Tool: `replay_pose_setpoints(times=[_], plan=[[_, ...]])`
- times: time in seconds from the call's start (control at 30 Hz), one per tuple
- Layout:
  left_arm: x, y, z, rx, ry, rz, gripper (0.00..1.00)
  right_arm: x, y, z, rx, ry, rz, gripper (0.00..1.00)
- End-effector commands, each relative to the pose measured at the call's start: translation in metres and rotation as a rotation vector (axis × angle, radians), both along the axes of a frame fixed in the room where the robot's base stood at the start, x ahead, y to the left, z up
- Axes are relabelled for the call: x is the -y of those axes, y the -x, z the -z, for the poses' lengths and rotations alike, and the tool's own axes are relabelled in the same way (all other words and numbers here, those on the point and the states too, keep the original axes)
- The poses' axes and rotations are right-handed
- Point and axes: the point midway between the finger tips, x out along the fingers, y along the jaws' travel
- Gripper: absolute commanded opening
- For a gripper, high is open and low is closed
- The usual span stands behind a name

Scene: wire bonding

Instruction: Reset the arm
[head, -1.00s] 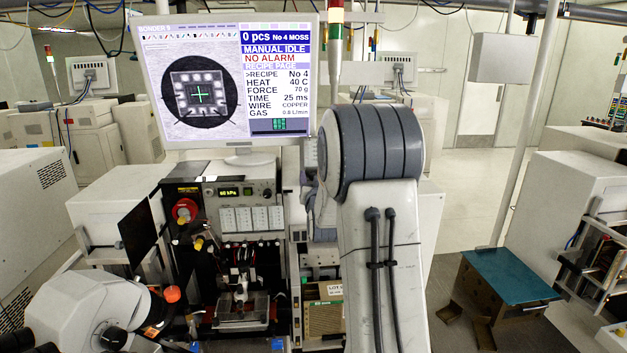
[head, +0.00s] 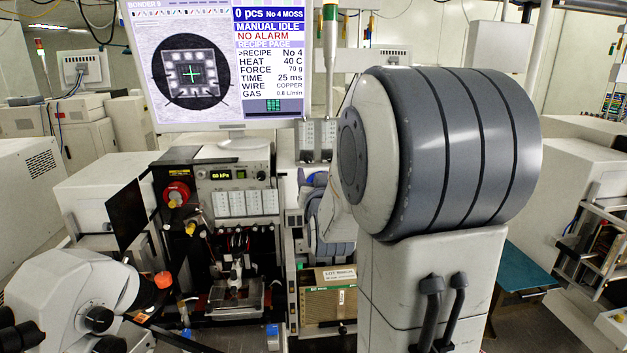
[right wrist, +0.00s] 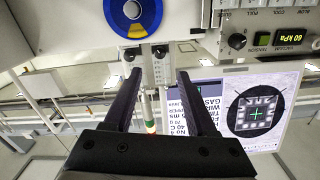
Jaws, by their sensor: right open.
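My right arm (head: 445,150) fills the middle right of the head view, with its large grey-banded joint raised close to the camera. Its far part shows behind that joint, next to the machine, and the fingertips cannot be made out there. In the right wrist view my right gripper (right wrist: 159,76) is open. Its two dark fingers are spread apart with nothing held between them. The wrist view looks upside down, with the monitor (right wrist: 258,108) inverted beyond the fingers. My left gripper shows in neither view.
The bonder monitor (head: 218,62) stands above the control panel (head: 235,175). A white microscope (head: 75,295) is at the lower left. A cardboard box (head: 330,305) stands right of the bonding station. A teal-topped table (head: 518,268) and an open rack (head: 600,235) are at the right.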

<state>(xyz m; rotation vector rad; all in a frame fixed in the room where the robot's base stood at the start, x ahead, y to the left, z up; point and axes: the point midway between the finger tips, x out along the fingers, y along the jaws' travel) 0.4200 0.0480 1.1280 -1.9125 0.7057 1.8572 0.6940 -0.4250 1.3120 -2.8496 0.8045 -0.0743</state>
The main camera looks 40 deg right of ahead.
Motion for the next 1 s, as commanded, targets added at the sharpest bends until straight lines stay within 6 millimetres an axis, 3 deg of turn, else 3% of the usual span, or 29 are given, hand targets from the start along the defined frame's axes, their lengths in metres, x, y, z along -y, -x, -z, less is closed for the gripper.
replay_pose_setpoints(times=[0.43,0.57,0.67,0.8,0.87,1.0], plan=[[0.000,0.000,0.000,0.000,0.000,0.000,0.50,0.000,-0.001,0.000,-0.001,0.000,-0.001,0.57],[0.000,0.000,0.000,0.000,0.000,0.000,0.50,-0.021,-0.009,0.009,-0.046,-0.022,-0.048,0.57],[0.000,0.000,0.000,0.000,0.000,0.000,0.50,-0.066,-0.020,0.030,-0.149,-0.065,-0.148,0.57],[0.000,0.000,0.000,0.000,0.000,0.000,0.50,-0.161,-0.021,0.073,-0.384,-0.122,-0.355,0.57],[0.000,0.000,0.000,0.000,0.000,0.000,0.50,-0.202,-0.010,0.093,-0.498,-0.135,-0.446,0.57],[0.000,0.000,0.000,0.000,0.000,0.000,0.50,-0.288,0.039,0.132,-0.776,-0.129,-0.658,0.57]])
